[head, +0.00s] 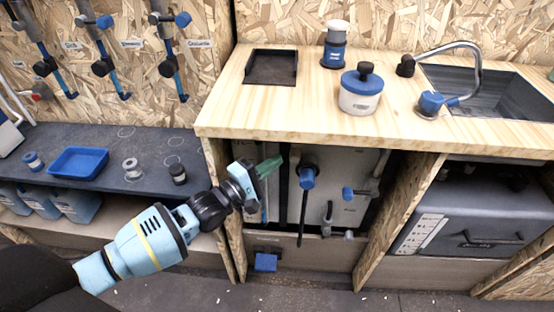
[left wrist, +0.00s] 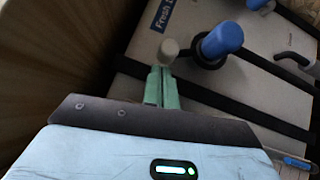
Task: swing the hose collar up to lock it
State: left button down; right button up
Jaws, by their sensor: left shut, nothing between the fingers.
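A pale tank (head: 343,208) stands in the open cabinet under the counter. A blue fitting with a dark round base (head: 307,178) is on its face, with a dark hose or bar hanging below it. The fitting shows in the left wrist view (left wrist: 222,40), with a small grey knob (left wrist: 168,48) beside it. I cannot tell for sure which part is the hose collar. My left gripper (head: 270,166) reaches into the cabinet opening, left of the fitting. Its green fingers (left wrist: 162,82) are shut and empty, their tips close to the grey knob; contact is unclear. My right gripper is out of view.
A smaller blue fitting (head: 347,194) sits right of the first. The wooden counter edge (head: 320,138) is above the opening, and upright panels (head: 395,225) bound it. A low front board (head: 340,258) crosses below. Dark straps (left wrist: 240,108) cross the tank.

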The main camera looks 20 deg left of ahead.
pick_arm(q)
jog(key=v, duration=0.6)
jog(key=shift+s, duration=0.1)
